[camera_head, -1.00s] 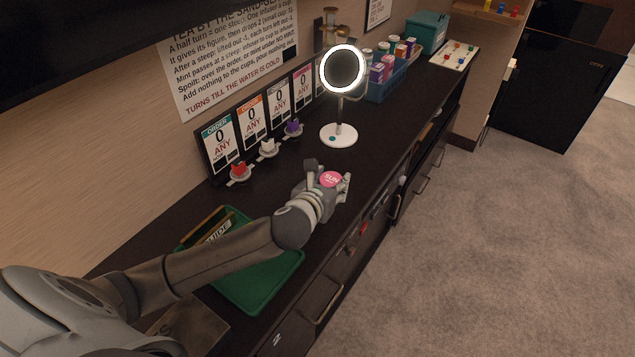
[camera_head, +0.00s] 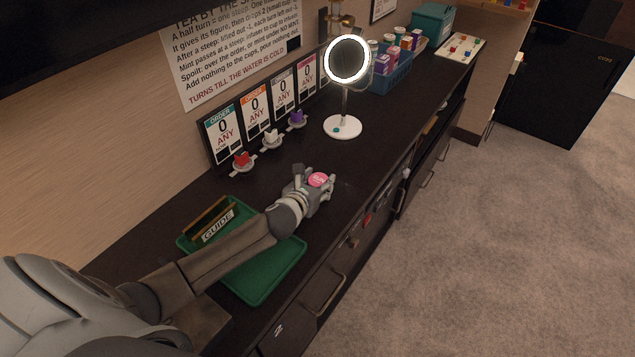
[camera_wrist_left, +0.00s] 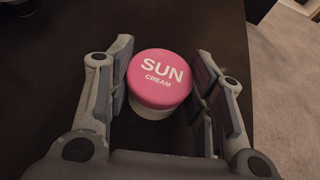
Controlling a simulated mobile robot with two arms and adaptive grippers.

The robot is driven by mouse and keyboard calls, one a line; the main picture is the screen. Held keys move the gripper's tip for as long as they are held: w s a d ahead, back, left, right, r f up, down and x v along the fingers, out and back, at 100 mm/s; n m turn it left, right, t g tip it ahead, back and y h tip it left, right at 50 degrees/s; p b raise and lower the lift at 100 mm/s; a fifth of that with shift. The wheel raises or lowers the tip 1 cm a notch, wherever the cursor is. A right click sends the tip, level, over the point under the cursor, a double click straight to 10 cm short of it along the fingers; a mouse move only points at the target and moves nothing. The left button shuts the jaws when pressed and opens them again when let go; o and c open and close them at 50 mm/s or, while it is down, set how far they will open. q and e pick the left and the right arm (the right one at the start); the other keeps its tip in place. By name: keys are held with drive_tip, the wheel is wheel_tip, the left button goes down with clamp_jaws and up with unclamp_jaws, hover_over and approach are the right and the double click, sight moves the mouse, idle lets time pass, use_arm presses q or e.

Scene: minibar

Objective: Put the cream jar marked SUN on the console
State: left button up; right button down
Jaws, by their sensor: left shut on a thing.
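The cream jar (camera_head: 318,179) has a pink lid marked SUN and a white body. It is held in my left gripper (camera_head: 314,187), over the dark console (camera_head: 362,170). In the left wrist view the jar (camera_wrist_left: 160,80) stands upright between the two fingers of the left gripper (camera_wrist_left: 160,95), with the words SUN CREAM on its lid. I cannot tell whether its base touches the console top. My right gripper is not in view.
A green tray (camera_head: 285,268) with a GUIDE sign (camera_head: 217,226) lies under my left arm. A round lit mirror (camera_head: 343,127) stands farther back. Order cards and small coloured cups line the wall. A blue crate (camera_head: 393,77) of boxes is at the far end. The console around the jar is clear.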

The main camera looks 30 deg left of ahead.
use_arm(q)
drive_tip(key=shift+f, duration=0.15)
drive_tip(key=o, duration=1)
drive_tip(key=shift+s+r, duration=0.1)
drive_tip(key=shift+r, duration=0.1)
drive_tip(key=v, duration=1.2)
drive_tip(key=shift+p, duration=0.3)
